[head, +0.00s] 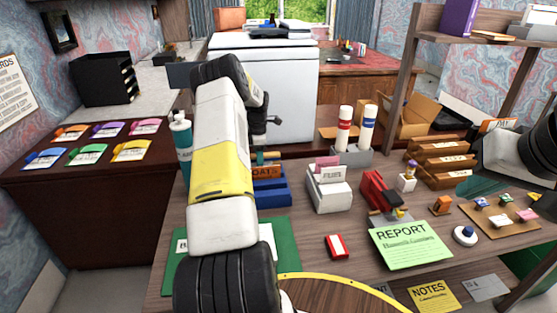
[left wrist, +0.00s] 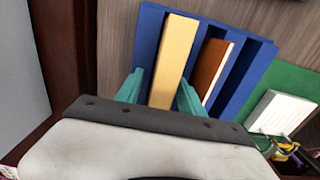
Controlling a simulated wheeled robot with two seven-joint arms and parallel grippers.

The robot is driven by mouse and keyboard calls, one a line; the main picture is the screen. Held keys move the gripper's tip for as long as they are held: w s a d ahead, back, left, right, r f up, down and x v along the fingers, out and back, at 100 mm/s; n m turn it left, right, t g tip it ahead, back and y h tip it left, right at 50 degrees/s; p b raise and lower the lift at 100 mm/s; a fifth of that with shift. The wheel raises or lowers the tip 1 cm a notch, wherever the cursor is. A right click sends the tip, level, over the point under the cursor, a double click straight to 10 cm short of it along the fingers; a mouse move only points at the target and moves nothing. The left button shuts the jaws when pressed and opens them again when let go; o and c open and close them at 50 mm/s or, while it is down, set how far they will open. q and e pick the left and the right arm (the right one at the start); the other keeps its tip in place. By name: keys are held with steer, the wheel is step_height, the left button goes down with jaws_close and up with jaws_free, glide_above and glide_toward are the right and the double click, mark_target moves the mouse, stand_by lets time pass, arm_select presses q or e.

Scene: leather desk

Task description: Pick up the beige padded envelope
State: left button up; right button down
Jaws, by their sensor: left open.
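The beige padded envelope (left wrist: 174,52) stands in a slot of a blue rack (left wrist: 146,40) in the left wrist view. My left gripper (left wrist: 160,88) is open, with one teal finger on each side of the envelope's near end. I cannot tell whether the fingers touch it. In the head view the blue rack (head: 272,198) is partly behind my left arm, and I cannot make out the envelope there. My right arm comes in at the right edge, with what looks like part of my right gripper (head: 482,184); its opening is unclear.
A brown item (left wrist: 214,68) stands in the neighbouring slot. A green mat (head: 288,240) lies by the rack. To the right are a white card holder (head: 328,190), a red stapler-like object (head: 378,190) and a green report (head: 410,245). Bare desk shows between them.

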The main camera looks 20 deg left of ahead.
arm_select(q)
steer(key=shift+f, duration=0.2)
steer(key=shift+c, duration=0.3)
jaws_close()
